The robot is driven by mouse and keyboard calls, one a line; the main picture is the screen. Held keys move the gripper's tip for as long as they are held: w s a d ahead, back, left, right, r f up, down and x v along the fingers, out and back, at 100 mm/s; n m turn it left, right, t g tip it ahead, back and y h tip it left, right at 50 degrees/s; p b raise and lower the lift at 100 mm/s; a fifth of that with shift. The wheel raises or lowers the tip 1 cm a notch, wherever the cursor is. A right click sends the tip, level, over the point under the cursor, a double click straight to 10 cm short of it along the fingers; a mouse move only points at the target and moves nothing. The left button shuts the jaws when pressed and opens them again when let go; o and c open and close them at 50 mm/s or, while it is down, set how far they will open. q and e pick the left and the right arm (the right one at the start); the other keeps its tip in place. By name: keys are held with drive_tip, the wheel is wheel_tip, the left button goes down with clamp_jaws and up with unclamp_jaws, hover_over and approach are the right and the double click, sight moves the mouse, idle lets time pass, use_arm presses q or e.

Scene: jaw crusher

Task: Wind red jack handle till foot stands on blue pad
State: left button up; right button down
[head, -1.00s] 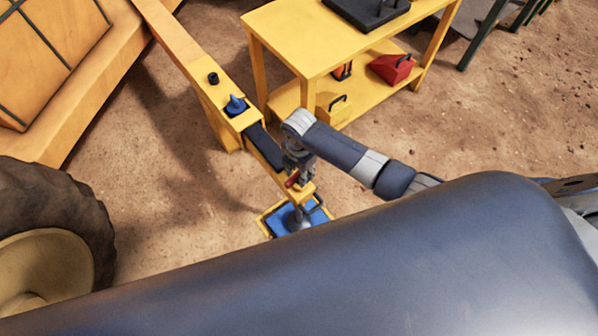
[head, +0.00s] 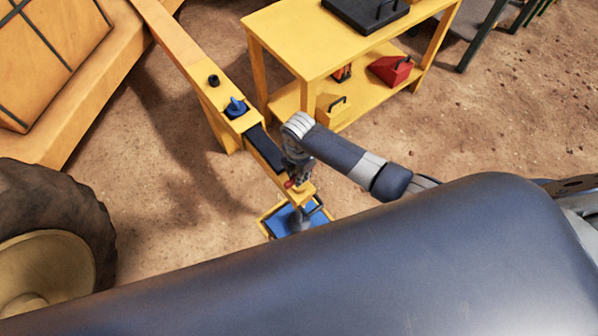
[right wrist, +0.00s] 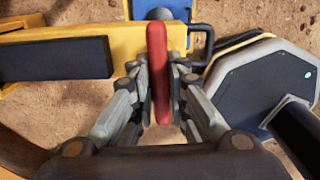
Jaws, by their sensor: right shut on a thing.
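The red jack handle (right wrist: 157,72) stands between the fingers of my right gripper (right wrist: 162,100) in the right wrist view, and the gripper is shut on it. In the head view the handle (head: 290,184) is a small red spot, mostly hidden by my right gripper (head: 297,178). The blue pad (head: 283,220) lies in a yellow frame on the ground below the beam's end. The grey foot (head: 299,219) is over the pad; I cannot tell whether it touches. My left gripper is not in view.
The yellow beam (head: 195,68) with a black strip (head: 264,147) runs from the machine to the jack. A yellow table (head: 310,45) with a lower shelf stands behind my right arm. A large tyre (head: 60,215) is at left. Bare dirt lies between.

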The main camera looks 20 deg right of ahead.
drive_tip(key=shift+r+m+p, duration=0.2)
drive_tip(key=shift+m+p, duration=0.85)
drive_tip(key=shift+m, duration=0.15)
drive_tip(key=m+p, duration=0.2)
drive_tip(key=m, duration=0.1)
drive_tip(key=shift+m, duration=0.3)
drive_tip(key=m+p, duration=0.2)
drive_tip(key=m, duration=0.1)
drive_tip(key=shift+f, duration=0.1)
drive_tip(key=shift+f+m+p, duration=0.1)
drive_tip(key=shift+m+p, duration=0.5)
drive_tip(key=shift+m, duration=0.9)
drive_tip(key=c, duration=1.6)
unclamp_jaws()
drive_tip(key=shift+o, duration=0.2)
